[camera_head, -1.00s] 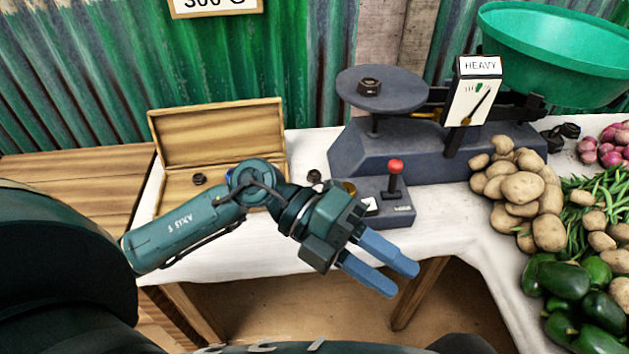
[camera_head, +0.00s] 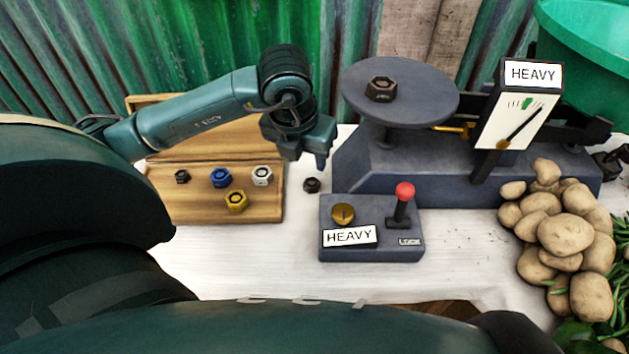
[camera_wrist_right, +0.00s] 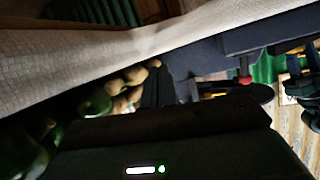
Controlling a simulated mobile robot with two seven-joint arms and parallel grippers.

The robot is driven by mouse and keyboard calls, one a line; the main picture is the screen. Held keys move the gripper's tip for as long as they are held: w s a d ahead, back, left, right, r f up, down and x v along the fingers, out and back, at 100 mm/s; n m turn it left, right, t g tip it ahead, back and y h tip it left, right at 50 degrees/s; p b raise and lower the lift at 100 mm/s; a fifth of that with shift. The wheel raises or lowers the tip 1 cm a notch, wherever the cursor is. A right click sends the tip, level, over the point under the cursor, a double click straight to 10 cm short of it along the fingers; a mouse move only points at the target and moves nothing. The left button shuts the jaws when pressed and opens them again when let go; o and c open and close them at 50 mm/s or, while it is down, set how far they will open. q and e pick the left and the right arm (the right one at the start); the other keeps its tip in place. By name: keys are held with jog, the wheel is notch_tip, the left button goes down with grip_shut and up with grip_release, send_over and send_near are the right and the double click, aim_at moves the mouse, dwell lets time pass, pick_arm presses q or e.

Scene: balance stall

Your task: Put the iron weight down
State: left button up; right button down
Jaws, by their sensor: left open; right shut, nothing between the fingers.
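Three dark hexagonal weights look like iron: one on the scale's round pan (camera_head: 415,100), one in the wooden box (camera_head: 160,205), and one on the white cloth just right of the box. They are the pan weight (camera_head: 380,88), the box weight (camera_head: 182,177) and the cloth weight (camera_head: 312,185). I cannot tell which one the task means. My left gripper (camera_head: 321,166) is open and empty, fingers down, just above the cloth weight.
The box also holds blue (camera_head: 221,178), silver (camera_head: 262,175) and gold (camera_head: 236,201) weights. A lock box with a red-knobbed lever (camera_head: 404,192) and a HEAVY card (camera_head: 349,236) stands before the scale (camera_head: 350,170). The dial sign (camera_head: 532,74) reads HEAVY. Potatoes (camera_head: 565,235) lie at right.

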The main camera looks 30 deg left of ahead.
aim_at(312, 182)
pick_arm(q)
jog(key=x, duration=0.9)
jog(key=shift+s+f+b, duration=0.15)
jog(key=shift+b, duration=0.15)
jog(key=shift+c, duration=0.3)
jog(key=c, duration=0.8)
jog(key=shift+c, duration=0.2)
